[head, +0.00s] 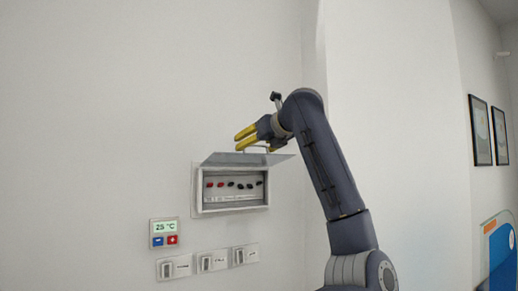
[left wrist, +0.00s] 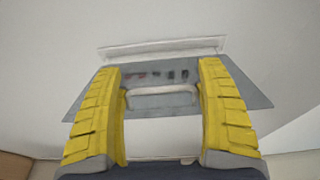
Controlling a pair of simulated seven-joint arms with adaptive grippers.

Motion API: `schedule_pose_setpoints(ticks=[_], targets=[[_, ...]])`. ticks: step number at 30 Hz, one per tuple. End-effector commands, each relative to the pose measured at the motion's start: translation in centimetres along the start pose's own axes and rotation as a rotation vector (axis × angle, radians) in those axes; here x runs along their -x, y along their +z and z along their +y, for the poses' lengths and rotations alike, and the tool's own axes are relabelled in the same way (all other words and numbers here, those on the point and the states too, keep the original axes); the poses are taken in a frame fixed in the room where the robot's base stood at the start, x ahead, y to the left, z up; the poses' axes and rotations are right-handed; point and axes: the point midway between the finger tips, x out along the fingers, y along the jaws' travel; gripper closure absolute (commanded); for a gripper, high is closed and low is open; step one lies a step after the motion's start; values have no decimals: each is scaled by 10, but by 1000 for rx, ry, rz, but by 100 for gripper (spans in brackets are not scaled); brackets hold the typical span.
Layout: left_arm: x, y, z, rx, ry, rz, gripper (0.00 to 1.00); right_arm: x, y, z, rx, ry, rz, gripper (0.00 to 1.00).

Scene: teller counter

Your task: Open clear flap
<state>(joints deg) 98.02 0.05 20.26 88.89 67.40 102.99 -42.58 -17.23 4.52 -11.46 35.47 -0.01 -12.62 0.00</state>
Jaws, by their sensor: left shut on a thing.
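The clear flap (head: 222,159) is swung up and out from the top of the wall-mounted switch box (head: 282,190), standing roughly level, with the box front uncovered. It also shows as a grey see-through panel in the left wrist view (left wrist: 88,97). Its pale bar handle (left wrist: 163,91) lies between the yellow fingers of my left gripper (left wrist: 161,72), which is shut on it. In the head view my left gripper (head: 240,139) is just above the flap. My right gripper is in neither view.
Inside the box is a row of red and dark switches (head: 231,184). Below it are a thermostat (head: 164,232) reading 25 °C and several wall switches (head: 213,261). Framed pictures (head: 481,130) hang on the far right wall.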

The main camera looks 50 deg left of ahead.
Motion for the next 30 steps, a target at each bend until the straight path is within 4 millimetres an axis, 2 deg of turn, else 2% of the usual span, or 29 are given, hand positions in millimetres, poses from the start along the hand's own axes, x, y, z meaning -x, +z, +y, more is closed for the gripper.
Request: schedule_pose_setpoints(ticks=[5, 6, 9, 16, 20, 23, 30], targets=[[1, 0, -2, -3, -3, -3, 74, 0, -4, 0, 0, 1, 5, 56], [1, 0, -2, -3, -3, -3, 22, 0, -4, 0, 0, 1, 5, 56], [1, 0, -2, -3, -3, -2, 12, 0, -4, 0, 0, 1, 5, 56], [1, 0, -1, -2, -1, -1, 12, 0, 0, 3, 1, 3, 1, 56], [8, 0, -1, -1, -3, -2, 12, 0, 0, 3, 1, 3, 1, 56], [20, 0, -2, -1, -4, -2, 12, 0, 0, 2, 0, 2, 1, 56], [63, 0, -2, -1, -6, -2, 12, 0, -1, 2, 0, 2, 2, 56]])
